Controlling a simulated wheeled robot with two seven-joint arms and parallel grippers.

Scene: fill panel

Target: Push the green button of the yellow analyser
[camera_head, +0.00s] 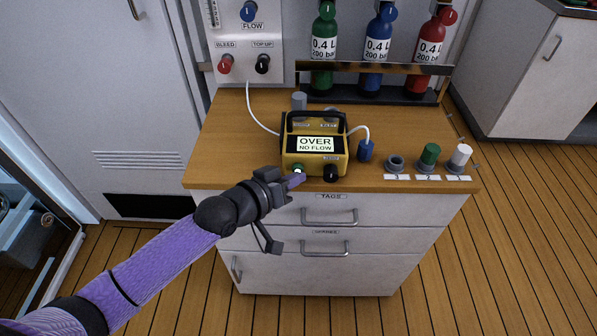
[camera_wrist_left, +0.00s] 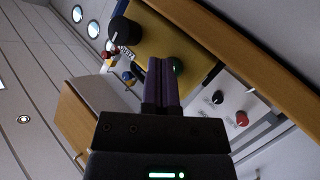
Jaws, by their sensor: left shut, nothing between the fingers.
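The yellow analyser (camera_head: 314,146) stands near the front edge of the wooden counter. Its screen reads OVER / NO FLOW. The green button (camera_head: 298,170) is low on its front face at the left, and a black knob (camera_head: 331,173) is at the right. My left gripper (camera_head: 297,180) is shut and empty, its fingertips close in front of the green button. In the left wrist view the shut purple fingers (camera_wrist_left: 162,82) point at the analyser's yellow face (camera_wrist_left: 158,40), and the green button (camera_wrist_left: 177,67) shows beside the tips. I cannot tell whether they touch. My right gripper is not in view.
A blue fitting (camera_head: 366,151) joins a white hose right of the analyser. Grey, green (camera_head: 430,154) and white caps stand at the counter's right. Green, blue and red cylinders (camera_head: 428,54) stand behind a rail. A panel with knobs (camera_head: 245,45) is at the back left.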

